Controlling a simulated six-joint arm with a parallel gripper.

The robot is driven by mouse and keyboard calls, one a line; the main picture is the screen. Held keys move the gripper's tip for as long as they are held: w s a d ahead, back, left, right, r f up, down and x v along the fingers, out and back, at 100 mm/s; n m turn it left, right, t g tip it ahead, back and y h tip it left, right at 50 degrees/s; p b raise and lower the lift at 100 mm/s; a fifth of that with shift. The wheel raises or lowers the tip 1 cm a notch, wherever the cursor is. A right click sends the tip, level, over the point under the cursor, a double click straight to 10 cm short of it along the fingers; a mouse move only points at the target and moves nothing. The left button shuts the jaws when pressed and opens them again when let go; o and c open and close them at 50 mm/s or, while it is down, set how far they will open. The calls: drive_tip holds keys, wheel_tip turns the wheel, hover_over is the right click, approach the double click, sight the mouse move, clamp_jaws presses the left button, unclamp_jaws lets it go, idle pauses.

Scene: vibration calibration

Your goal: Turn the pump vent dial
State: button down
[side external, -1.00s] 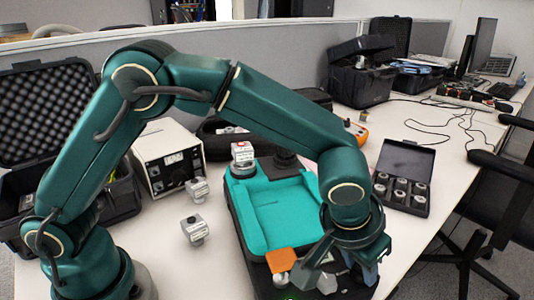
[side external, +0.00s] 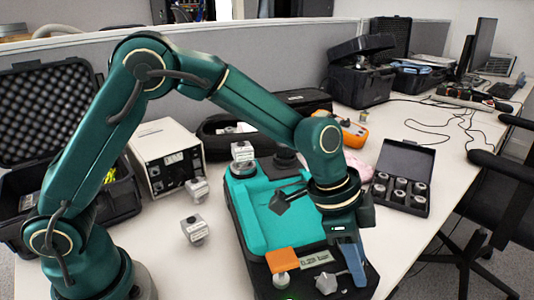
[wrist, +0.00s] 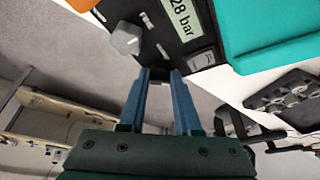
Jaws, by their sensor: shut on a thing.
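The pump (side external: 258,213) is a black case with a teal recessed top. Its front panel has a small pressure display (side external: 316,259), which also shows in the wrist view (wrist: 183,18) with part of a bar reading. A grey faceted knob (side external: 325,283) stands on the panel; in the wrist view this knob (wrist: 125,38) lies left of and apart from the fingers. My gripper (side external: 354,279) has its blue fingers at the panel's right end. In the wrist view my gripper (wrist: 165,76) is shut on a small dark part, seemingly the vent dial, mostly hidden between the fingertips.
An orange block (side external: 283,261) stands on the panel's left above a pale knob (side external: 281,280). Sensor cubes (side external: 195,229) and a white instrument box (side external: 168,158) lie left of the pump. An open case of small cylinders (side external: 402,178) is at right. Table between is free.

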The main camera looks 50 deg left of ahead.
sight(342, 270)
drive_tip(key=shift+w+a+m+g, duration=0.1)
drive_tip(key=shift+m+g, duration=0.2)
drive_tip(key=shift+m, duration=0.6)
drive_tip(key=c, duration=0.6)
unclamp_jaws()
drive_tip(key=shift+r, duration=0.1)
drive_tip(key=shift+v, duration=2.5)
